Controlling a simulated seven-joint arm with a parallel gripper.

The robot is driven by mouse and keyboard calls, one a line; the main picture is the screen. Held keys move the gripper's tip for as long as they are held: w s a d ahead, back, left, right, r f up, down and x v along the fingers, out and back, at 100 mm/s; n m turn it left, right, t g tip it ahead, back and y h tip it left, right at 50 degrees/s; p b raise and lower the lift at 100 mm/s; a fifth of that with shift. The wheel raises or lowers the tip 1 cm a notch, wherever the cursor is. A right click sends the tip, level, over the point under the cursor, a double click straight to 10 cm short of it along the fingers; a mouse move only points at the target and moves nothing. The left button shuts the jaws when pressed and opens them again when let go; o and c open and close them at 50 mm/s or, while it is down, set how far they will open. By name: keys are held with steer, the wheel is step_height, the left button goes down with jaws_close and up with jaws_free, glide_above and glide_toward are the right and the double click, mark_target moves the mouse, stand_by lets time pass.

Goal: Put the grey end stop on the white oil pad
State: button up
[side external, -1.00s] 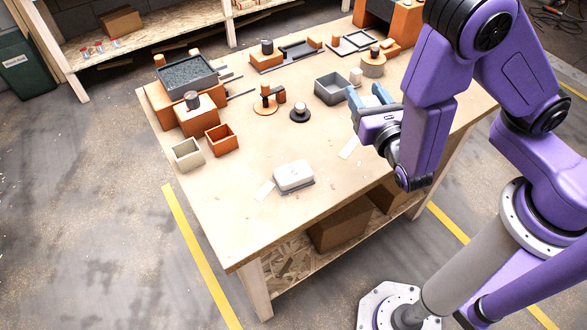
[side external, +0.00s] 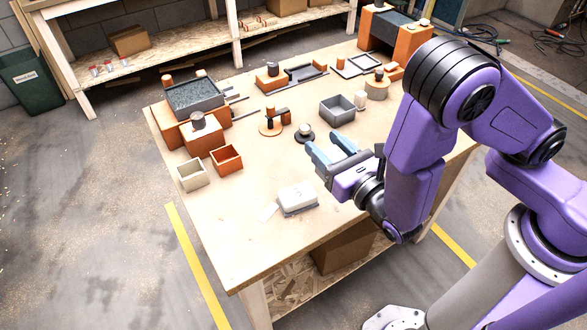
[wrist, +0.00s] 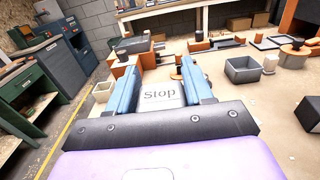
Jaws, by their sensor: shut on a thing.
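My gripper (side external: 326,150) is shut on the grey end stop (wrist: 161,97), a pale grey block with "Stop" printed on it, seen between the blue fingers in the wrist view. In the side view the fingers mostly hide the block. The gripper is over the middle of the table. A thick white pad with rounded corners (side external: 297,196), apparently the white oil pad, lies on the table in front of and slightly left of the fingertips. The gripper is apart from it. I cannot make out the pad in the wrist view.
A black round base with a pale knob (side external: 305,132) stands just beyond the fingertips. A grey open bin (side external: 338,110) is behind it. Small orange (side external: 226,159) and cream (side external: 193,175) boxes stand at left. The table front (side external: 240,250) is clear.

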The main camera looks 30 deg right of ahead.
steer(key=w+a+f, duration=0.1)
steer(key=w+f, duration=0.1)
steer(key=w+a+f, duration=0.1)
steer(key=w+f, duration=0.1)
steer(key=w+a+f, duration=0.1)
steer(key=w+f, duration=0.1)
steer(key=f, duration=0.1)
steer(key=shift+w+a, duration=0.15)
steer(key=shift+a, duration=0.2)
steer(key=shift+f, duration=1.5)
steer(key=shift+f, duration=0.1)
steer(key=o, duration=1.1)
steer(key=shift+c, duration=0.2)
